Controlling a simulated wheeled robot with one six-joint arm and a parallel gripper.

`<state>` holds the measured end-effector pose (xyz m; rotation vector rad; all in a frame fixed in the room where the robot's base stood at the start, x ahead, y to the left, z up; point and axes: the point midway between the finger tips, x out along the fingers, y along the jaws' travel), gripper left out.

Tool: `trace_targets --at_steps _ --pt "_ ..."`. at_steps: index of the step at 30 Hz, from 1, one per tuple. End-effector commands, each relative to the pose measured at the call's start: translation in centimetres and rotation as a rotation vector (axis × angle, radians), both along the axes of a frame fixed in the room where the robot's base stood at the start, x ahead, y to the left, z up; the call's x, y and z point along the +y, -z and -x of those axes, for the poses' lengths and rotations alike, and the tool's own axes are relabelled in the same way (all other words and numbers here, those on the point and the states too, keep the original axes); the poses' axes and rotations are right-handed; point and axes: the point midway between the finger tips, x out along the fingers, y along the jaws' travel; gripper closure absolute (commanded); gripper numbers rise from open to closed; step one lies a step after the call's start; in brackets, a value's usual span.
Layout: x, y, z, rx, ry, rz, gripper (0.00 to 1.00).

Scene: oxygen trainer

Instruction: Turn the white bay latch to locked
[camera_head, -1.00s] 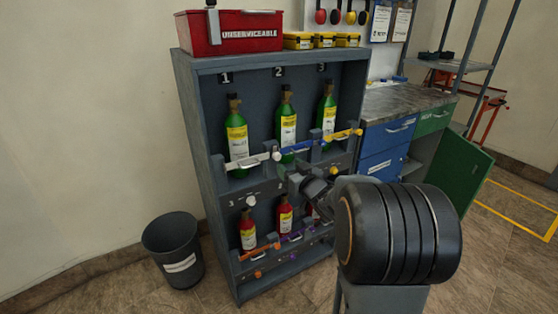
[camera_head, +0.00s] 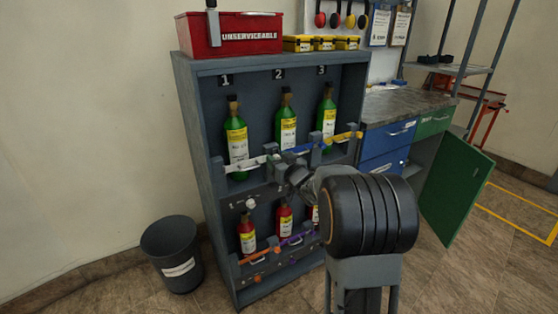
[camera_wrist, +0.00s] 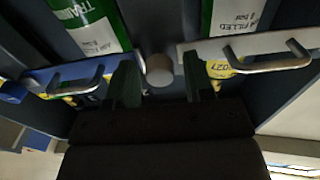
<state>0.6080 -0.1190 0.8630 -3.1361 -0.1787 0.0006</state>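The white bay latch (camera_head: 243,163) is a pale bar across the green bottle in bay 1, lying roughly level in the head view. In the wrist view the white latch (camera_wrist: 277,42) is at the right, with a curved handle. A round pale-grey knob (camera_wrist: 160,70) lies beside its inner end. My gripper (camera_wrist: 161,78) is open, with one finger on each side of the knob and gaps visible. In the head view my gripper (camera_head: 279,166) is at the latch's right end and partly hides it. I cannot tell whether it touches the knob.
The blue latch (camera_head: 300,149) is close beside my gripper, and the yellow latch (camera_head: 348,137) is further right. A lower shelf holds red bottles (camera_head: 247,232) behind orange and purple latches. A bin (camera_head: 171,251) stands left of the cabinet; a green door (camera_head: 456,197) hangs open at right.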

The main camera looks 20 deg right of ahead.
Motion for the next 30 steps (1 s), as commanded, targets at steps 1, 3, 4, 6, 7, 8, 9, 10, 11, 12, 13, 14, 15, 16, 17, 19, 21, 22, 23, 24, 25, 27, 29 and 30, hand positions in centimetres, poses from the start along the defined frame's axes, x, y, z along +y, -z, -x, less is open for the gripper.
trace_targets --at_steps 1,3,4,6,7,8,9,10,11,12,13,14,15,16,17,19,21,22,23,24,25,27,29,30 --pt "0.0 -0.01 0.01 0.0 0.0 0.0 0.57" --pt "0.0 -0.01 0.02 0.0 0.0 0.0 0.64" --pt "0.0 -0.01 0.02 0.0 0.0 0.0 0.67" --pt "0.0 -0.01 0.02 0.0 0.0 0.0 0.74" --pt "0.0 -0.01 0.02 0.0 0.0 0.0 0.76" --pt "0.0 -0.01 0.02 0.0 0.0 0.0 0.79" --pt "0.0 -0.01 0.02 0.0 0.0 0.0 0.83" --pt "0.0 -0.01 0.02 0.0 0.0 0.0 0.86" --pt "0.0 -0.01 0.02 0.0 0.0 0.0 0.89" --pt "0.0 -0.01 0.02 0.0 0.0 0.0 0.93" --pt "0.0 -0.01 0.02 0.0 0.0 0.0 0.96" --pt "-0.38 0.0 0.03 0.0 0.001 0.001 0.96" --pt "-0.19 -0.01 0.03 0.0 0.0 0.002 0.96" --pt "-0.16 0.0 0.03 0.0 0.0 0.003 0.96" --pt "-0.14 0.01 0.03 -0.002 0.001 0.005 0.96" --pt "-0.12 0.06 0.04 -0.003 0.001 0.016 0.96" --pt "-0.1 0.12 0.04 -0.005 0.002 0.036 0.96" --pt "-0.09 0.15 0.04 -0.006 0.002 0.047 0.96" --pt "-0.08 0.17 0.04 -0.008 0.001 0.061 0.96" --pt "-0.06 0.19 0.04 -0.011 0.001 0.082 0.96" --pt "-0.05 0.2 0.05 -0.015 0.001 0.101 0.96" --pt "-0.02 0.26 0.04 -0.02 0.002 0.152 0.96" --pt "-0.01 0.32 0.03 -0.026 0.002 0.2 0.96" --pt "0.01 0.35 0.03 -0.03 0.001 0.236 0.96"
